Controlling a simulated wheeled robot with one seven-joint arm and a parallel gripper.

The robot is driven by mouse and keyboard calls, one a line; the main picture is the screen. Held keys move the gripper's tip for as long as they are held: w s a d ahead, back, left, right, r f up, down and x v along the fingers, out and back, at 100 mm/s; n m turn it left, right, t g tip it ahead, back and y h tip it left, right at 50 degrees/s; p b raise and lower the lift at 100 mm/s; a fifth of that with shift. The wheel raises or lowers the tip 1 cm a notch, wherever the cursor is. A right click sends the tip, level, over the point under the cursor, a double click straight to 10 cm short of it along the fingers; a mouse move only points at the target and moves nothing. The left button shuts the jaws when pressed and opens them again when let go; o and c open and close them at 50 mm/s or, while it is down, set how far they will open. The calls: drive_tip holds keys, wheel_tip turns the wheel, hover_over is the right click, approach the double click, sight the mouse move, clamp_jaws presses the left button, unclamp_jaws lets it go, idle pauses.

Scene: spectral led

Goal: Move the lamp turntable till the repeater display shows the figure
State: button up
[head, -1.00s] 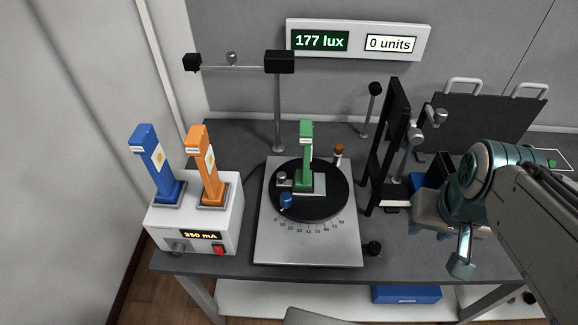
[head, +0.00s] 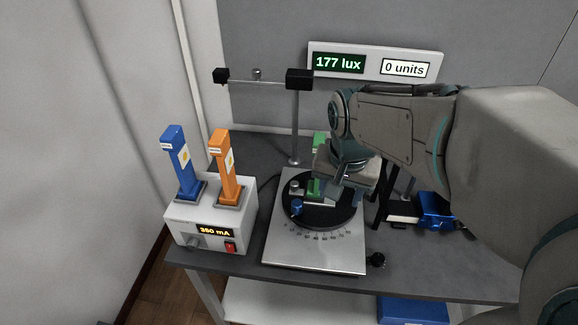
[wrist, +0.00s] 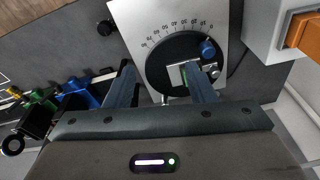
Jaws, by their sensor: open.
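The lamp turntable (head: 325,219) is a black disc on a pale base with a degree scale; it also shows in the wrist view (wrist: 165,52). A blue knob (head: 297,208) sits near its front-left edge. The repeater display (head: 375,48) on the back wall reads 177 lux and 0 units. My gripper (head: 338,192) is open above the right part of the turntable. In the wrist view its fingers (wrist: 160,70) stand apart, the right one over the disc; I cannot tell contact.
A sensor post (head: 296,130) stands behind. A black knob (head: 376,260) is at the base's front right. Blue items (head: 435,210) lie right.

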sight(297, 203)
drive_tip(key=w+a+f+m+g, duration=0.1)
drive_tip(key=w+a+f+m, duration=0.1)
drive_tip(key=w+a+m, duration=0.3)
drive_tip(key=w+a+f+m+g, duration=0.1)
drive_tip(key=w+a+f+m, duration=0.1)
drive_tip(key=w, duration=0.5)
drive_tip(key=f+p, duration=0.1)
drive_tip(key=f, duration=0.6)
drive_tip(key=f+p, duration=0.1)
drive_tip(key=f, duration=0.5)
drive_tip(key=shift+a+f, duration=0.2)
drive_tip(key=shift+f, duration=0.15)
